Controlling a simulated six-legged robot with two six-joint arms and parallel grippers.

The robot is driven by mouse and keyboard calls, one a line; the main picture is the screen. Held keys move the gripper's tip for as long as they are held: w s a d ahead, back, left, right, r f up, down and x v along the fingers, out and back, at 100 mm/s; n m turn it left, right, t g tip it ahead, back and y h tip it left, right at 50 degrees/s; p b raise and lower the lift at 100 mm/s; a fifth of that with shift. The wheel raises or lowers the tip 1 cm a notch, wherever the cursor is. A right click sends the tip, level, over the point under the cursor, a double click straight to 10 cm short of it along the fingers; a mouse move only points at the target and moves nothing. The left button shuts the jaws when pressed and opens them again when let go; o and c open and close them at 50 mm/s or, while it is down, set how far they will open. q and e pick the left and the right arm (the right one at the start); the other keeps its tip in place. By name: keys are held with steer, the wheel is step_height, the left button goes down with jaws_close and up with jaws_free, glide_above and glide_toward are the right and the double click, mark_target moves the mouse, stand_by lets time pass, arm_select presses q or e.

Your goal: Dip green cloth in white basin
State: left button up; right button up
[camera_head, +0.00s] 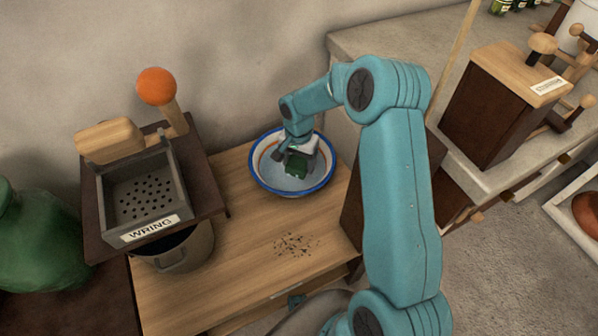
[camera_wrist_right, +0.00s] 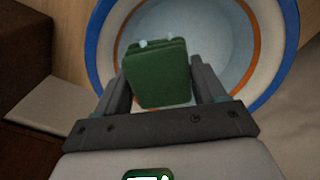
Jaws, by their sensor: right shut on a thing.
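The white basin (camera_head: 322,181) with a blue rim and an orange band stands on the wooden table. My right gripper (camera_head: 292,157) reaches down inside the basin's rim and is shut on the green cloth (camera_head: 296,168). In the right wrist view the cloth (camera_wrist_right: 158,72) is a folded dark green block between the two fingers, over the inside of the basin (camera_wrist_right: 215,40). Small pale spots show on the cloth's far edge. I cannot tell whether the cloth touches the water. My left gripper is not in view.
A press box labelled WRING (camera_head: 145,195), with a perforated tray and an orange-knobbed lever (camera_head: 156,87), stands left of the basin above a metal pot (camera_head: 180,250). Dark crumbs (camera_head: 296,244) lie on the table (camera_head: 225,290) in front.

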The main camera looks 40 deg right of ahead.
steer(key=shift+r+p, duration=1.5)
steer(key=shift+r, duration=1.35)
